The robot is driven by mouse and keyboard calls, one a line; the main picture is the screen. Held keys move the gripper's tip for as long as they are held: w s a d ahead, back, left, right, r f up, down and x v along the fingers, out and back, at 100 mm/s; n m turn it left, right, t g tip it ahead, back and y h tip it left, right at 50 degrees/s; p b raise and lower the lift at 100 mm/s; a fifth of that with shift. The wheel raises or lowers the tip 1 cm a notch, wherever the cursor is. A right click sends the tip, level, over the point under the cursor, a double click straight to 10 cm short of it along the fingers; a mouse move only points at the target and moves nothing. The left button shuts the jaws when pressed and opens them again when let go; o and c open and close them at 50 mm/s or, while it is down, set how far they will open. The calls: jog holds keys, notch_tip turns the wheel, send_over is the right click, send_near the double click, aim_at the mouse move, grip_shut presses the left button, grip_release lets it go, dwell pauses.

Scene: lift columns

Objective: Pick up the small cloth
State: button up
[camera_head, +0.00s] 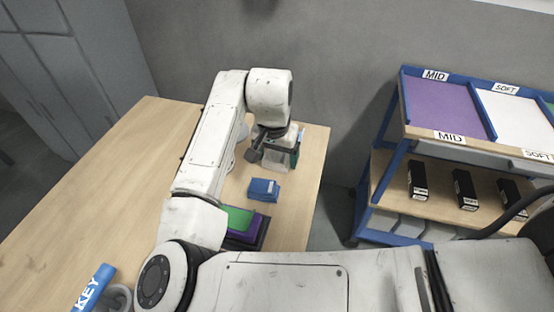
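A small blue folded item (264,190), which looks like a folded cloth, lies on the wooden table (110,190) near its right edge. My gripper (275,156) is above the table, a little beyond the blue item and apart from it. Its dark finger parts show, but it is small and partly covered by my wrist, so I cannot tell whether it is open or shut. A teal and white thing (297,146) shows right at the gripper; I cannot tell if it is held. A stack with a green top (238,217), purple and black below, lies nearer, partly hidden by my arm.
A blue-framed shelf (385,130) stands right of the table, with trays labelled MID and SOFT on top and black boxes (417,181) below. A blue KEY-labelled thing (93,288) is at lower left.

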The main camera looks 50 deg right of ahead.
jog(key=c, duration=0.7)
jog(key=shift+r, duration=0.55)
jog(key=s+d+r, duration=0.2)
jog(key=s+r, duration=1)
jog(key=s, duration=0.1)
jog(key=shift+s+d+p, duration=0.25)
jog(key=shift+s+p, duration=0.05)
jog(key=shift+s, duration=0.1)
